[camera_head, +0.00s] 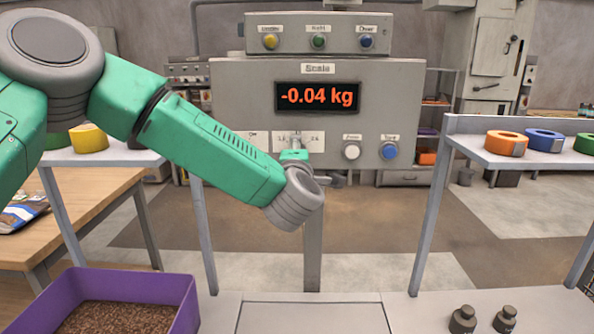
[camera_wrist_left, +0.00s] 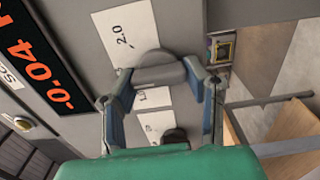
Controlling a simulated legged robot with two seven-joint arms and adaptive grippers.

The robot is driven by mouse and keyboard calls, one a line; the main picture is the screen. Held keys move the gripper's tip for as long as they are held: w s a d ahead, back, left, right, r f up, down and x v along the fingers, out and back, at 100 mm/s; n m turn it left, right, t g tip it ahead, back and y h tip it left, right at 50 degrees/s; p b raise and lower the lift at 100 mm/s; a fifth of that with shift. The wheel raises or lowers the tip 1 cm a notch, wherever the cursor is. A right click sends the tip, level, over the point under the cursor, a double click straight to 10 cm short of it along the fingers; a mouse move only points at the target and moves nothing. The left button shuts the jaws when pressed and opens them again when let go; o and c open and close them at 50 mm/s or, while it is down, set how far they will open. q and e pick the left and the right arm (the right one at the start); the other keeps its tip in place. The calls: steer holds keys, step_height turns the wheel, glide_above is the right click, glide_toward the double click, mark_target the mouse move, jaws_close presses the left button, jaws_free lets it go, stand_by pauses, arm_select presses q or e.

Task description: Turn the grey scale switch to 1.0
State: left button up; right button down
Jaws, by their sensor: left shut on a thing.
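The grey scale switch (camera_wrist_left: 160,72) is a rounded knob on the grey scale panel (camera_head: 235,100), seen tilted in the left wrist view. My left gripper (camera_wrist_left: 165,82) is shut on the switch, with a finger at each end. In the head view my left gripper (camera_head: 294,156) is small at the panel, partly behind my green forearm, and the switch is hidden there. The other white labels are partly covered, and I cannot read a 1.0 mark. My right gripper is not in view.
The scale display (camera_head: 317,96) reads -0.04 kg. A white button (camera_head: 351,151) and a blue button (camera_head: 389,151) sit right of the gripper. A purple bin (camera_head: 180,290) of brown pellets stands front left; two dark weights (camera_head: 463,319) stand front right.

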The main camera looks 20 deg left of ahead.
arm_select(q)
steer(key=n+b, duration=0.2)
steer(key=b, duration=0.1)
steer(key=f+n+b, duration=0.1)
steer(key=n+b, duration=0.4)
steer(key=b, duration=0.1)
steer(key=shift+d+f+n+b, duration=0.1)
steer(key=shift+f+n+b, duration=0.2)
steer(key=shift+n+b, duration=0.1)
steer(key=shift+d+n+b, duration=0.1)
steer(key=shift+n+b, duration=0.9)
steer(key=shift+b, duration=0.1)
steer(key=shift+r, duration=0.1)
steer(key=o, duration=1.2)
steer(key=shift+c, duration=0.2)
steer(key=shift+r, duration=0.15)
steer(key=shift+s+r, duration=0.1)
steer(key=shift+r, duration=0.05)
steer(key=v, duration=1.1)
steer(key=shift+s, duration=0.35)
steer(key=shift+d, duration=0.1)
